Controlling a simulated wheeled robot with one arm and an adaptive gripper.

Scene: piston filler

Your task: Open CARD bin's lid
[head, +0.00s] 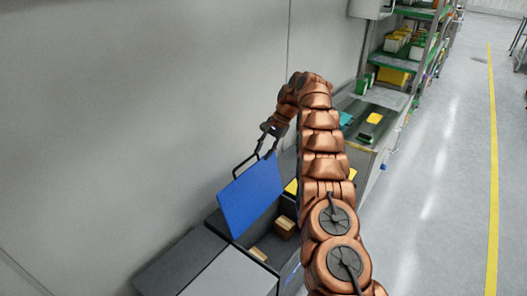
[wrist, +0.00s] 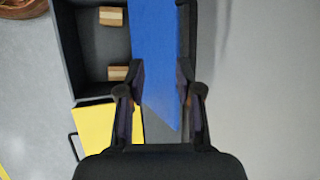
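The CARD bin (head: 284,206) is a dark open-topped box with small cardboard boxes (head: 285,227) inside; it also shows in the wrist view (wrist: 68,45). Its blue lid (head: 250,196) is raised, standing steeply tilted on the wall side of the opening. In the wrist view the lid (wrist: 155,60) runs between my fingers. My gripper (head: 267,149) is at the lid's upper edge. Its fingers (wrist: 161,92) are apart, one on each side of the lid; I cannot tell whether they touch it.
A grey-lidded bin (head: 232,275) stands in front. A yellow lid (wrist: 105,125) with a dark handle is beside the CARD bin. A workbench (head: 368,125) and shelves (head: 405,50) stand beyond. The wall (head: 130,120) is close on the left; the floor (head: 440,180) at right is clear.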

